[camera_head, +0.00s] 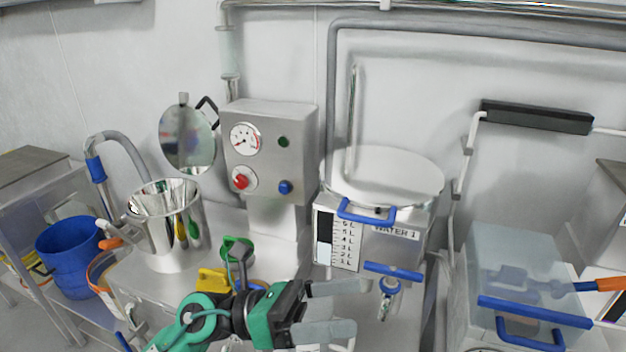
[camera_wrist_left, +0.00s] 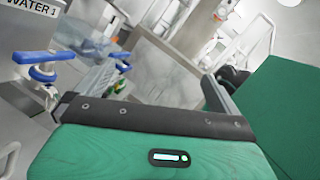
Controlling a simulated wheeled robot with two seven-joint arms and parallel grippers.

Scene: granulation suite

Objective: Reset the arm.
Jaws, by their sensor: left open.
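My left gripper (camera_head: 347,308) is in the lower middle of the head view, on a green and black arm. Its two grey fingers are spread apart and point right. Nothing shows between them. The fingers are in front of the lower part of the steel water tank labelled WATER 1 (camera_head: 398,232). In the left wrist view the green gripper housing fills the bottom, and the tank's label and blue handles (camera_wrist_left: 48,58) show at upper left. My right gripper is in neither view.
A control box (camera_head: 268,150) with a gauge and knobs stands left of the tank. An open steel vessel (camera_head: 172,235) and a blue bucket (camera_head: 68,268) are further left. A translucent bin with blue handles (camera_head: 515,262) is at right. Pipes run along the wall.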

